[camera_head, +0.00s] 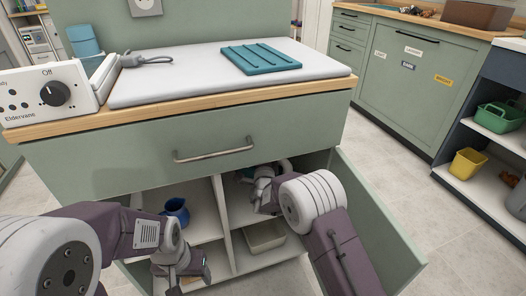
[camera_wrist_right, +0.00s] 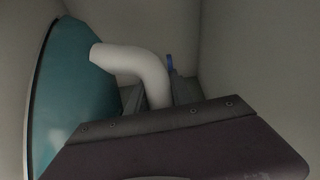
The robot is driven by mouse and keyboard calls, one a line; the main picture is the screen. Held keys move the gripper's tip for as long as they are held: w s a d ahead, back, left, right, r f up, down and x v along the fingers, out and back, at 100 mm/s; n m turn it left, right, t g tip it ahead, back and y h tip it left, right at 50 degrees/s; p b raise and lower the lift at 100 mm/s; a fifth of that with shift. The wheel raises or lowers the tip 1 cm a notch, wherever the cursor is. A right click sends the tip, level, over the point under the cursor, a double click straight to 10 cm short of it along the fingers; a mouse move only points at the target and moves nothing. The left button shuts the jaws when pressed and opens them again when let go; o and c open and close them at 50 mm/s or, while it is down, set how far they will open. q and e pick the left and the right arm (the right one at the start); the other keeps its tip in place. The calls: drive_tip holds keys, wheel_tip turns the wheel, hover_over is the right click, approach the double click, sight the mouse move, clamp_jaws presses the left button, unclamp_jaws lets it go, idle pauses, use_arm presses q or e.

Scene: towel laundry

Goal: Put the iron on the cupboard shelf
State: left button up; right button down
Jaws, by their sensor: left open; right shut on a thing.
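The iron shows in the right wrist view as a teal body (camera_wrist_right: 68,85) with a thick white handle (camera_wrist_right: 135,60). My right gripper (camera_wrist_right: 160,92) is shut on the handle; its fingers are partly hidden behind the wrist housing. In the head view my right gripper (camera_head: 262,183) is inside the upper right compartment of the open cupboard (camera_head: 228,205), and the arm covers nearly all of the iron. Whether the iron touches the shelf is hidden. My left gripper (camera_head: 182,274) is open and empty, low in front of the left compartments.
A blue jug (camera_head: 176,211) stands in the left compartment, and a pale bin (camera_head: 264,236) sits below my right gripper. The open cupboard door (camera_head: 375,215) stands right of my right arm. A folded teal towel (camera_head: 260,58) lies on the ironing pad (camera_head: 190,80) above.

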drive_tip(key=f+b, duration=0.4)
drive_tip(key=f, duration=0.1)
drive_tip(key=shift+w+f+b, duration=0.2)
drive_tip(key=shift+b, duration=0.2)
drive_tip(key=shift+r, duration=0.25)
drive_tip(key=shift+f, duration=0.1)
drive_tip(key=c, duration=1.1)
unclamp_jaws()
drive_tip(key=shift+f, duration=0.15)
